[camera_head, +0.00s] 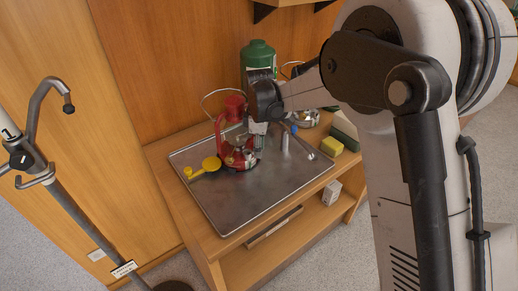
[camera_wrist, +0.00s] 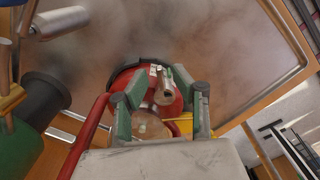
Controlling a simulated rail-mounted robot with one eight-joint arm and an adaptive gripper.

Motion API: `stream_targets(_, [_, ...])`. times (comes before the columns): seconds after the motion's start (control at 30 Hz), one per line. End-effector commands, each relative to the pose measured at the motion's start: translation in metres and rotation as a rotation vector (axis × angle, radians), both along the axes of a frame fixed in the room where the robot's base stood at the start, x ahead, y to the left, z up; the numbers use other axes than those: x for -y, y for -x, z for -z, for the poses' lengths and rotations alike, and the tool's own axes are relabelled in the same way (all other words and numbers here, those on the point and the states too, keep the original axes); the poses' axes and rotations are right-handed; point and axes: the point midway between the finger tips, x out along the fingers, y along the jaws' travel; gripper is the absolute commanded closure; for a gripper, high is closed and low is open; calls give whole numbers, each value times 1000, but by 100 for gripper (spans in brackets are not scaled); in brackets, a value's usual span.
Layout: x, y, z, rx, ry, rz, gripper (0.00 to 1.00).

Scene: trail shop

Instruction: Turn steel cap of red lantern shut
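The red lantern (camera_head: 236,110) stands upright on the steel tray, with its red base partly hidden by my gripper. In the wrist view, the lantern's round red tank (camera_wrist: 178,104) lies below my gripper (camera_wrist: 160,104). A small steel fitting, which looks like the cap (camera_wrist: 163,96), shows between the fingers. The two fingers, with green inner parts, are spread on either side of it, with gaps visible. In the head view, my gripper (camera_head: 257,128) points down at the lantern's right side, close above the tank. Whether the fingertips touch the tank I cannot tell.
The steel tray (camera_head: 240,207) has bare room at its front. A yellow funnel (camera_head: 210,164) lies left of the lantern. A green canister (camera_head: 258,54) stands behind. A blue-topped item (camera_head: 294,130) and a yellow block (camera_head: 331,146) are to the right.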

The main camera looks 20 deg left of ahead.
Motion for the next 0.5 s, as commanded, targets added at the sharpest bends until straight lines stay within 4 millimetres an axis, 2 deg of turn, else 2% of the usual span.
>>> stream_targets(0.37, [0, 0, 7, 0, 0, 0, 74])
stream_targets(0.4, [0, 0, 7, 0, 0, 0, 75])
stream_targets(0.5, [0, 0, 7, 0, 0, 0, 88])
